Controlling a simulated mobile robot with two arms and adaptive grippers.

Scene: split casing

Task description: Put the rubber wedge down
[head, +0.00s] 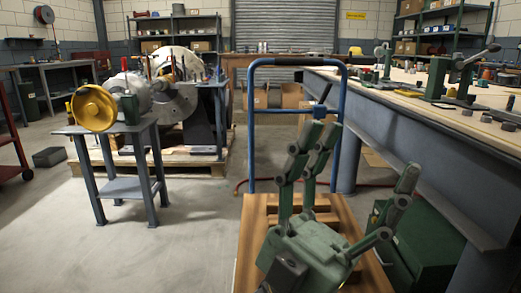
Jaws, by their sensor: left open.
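My left gripper (360,156) is green with grey joints and rises from the bottom of the head view, over a wooden-topped trolley (252,235). Its fingers point up and are spread wide apart, with nothing between them. I cannot make out a rubber wedge for certain in this view. Brown wooden pieces (325,203) lie on the trolley behind the gripper, partly hidden by it. The grey split casing (188,85) stands on a pallet at the back left. My right gripper is not in view.
A blue trolley handle (251,130) rises behind my gripper. A long workbench (440,135) with clamps and small parts runs along the right, a green box (430,235) below it. A steel stand (110,128) bears a yellow wheel (93,108). The floor at left is mostly clear.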

